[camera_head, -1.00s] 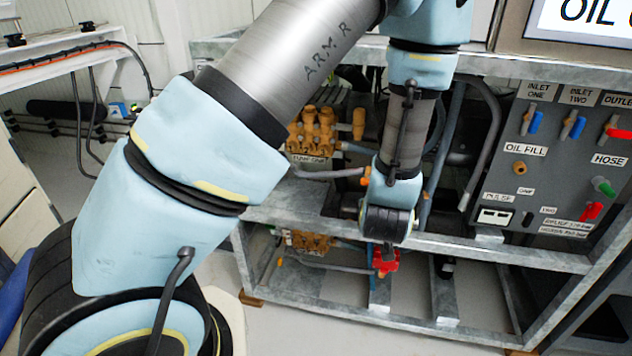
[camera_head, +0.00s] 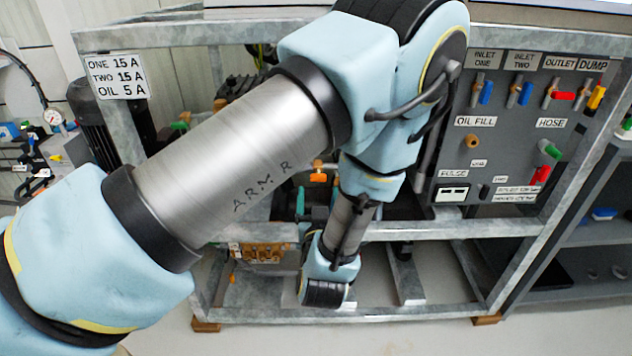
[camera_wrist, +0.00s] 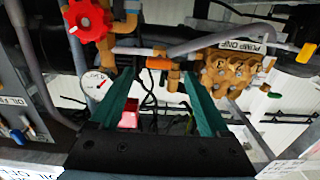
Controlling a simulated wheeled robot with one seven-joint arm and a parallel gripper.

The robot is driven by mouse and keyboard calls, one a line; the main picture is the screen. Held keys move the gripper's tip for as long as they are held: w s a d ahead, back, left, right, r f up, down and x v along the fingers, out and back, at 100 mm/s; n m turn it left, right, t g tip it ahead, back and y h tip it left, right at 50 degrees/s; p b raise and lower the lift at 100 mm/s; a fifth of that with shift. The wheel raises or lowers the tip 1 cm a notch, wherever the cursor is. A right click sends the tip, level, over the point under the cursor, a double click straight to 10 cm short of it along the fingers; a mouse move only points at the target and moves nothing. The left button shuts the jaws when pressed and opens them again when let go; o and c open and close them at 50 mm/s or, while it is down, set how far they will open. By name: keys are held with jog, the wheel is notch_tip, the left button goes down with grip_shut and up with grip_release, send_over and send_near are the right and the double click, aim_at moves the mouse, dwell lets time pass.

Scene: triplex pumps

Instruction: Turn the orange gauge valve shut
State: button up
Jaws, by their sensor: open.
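The orange gauge valve (camera_wrist: 158,63) shows in the wrist view as a small orange handle on brass pipework, just beyond and between my fingertips. In the head view an orange handle (camera_head: 318,178) shows below my arm, beside the pipework. My gripper (camera_wrist: 160,76) has two green fingers spread apart with nothing held between them. The fingertips look close to the valve, but I cannot tell whether they touch it. A white dial gauge (camera_wrist: 95,84) is left of the left finger. In the head view my arm hides much of the area around the valve.
A red handwheel (camera_wrist: 88,19) and the brass pump one block (camera_wrist: 225,70) flank the valve in the wrist view. A red part (camera_wrist: 129,119) shows between the fingers. Frame rails (camera_head: 450,230) and the control panel (camera_head: 510,130) stand close to my arm.

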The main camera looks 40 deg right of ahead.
jog(key=shift+x, duration=2.3)
jog(key=shift+s, duration=0.1)
grip_shut()
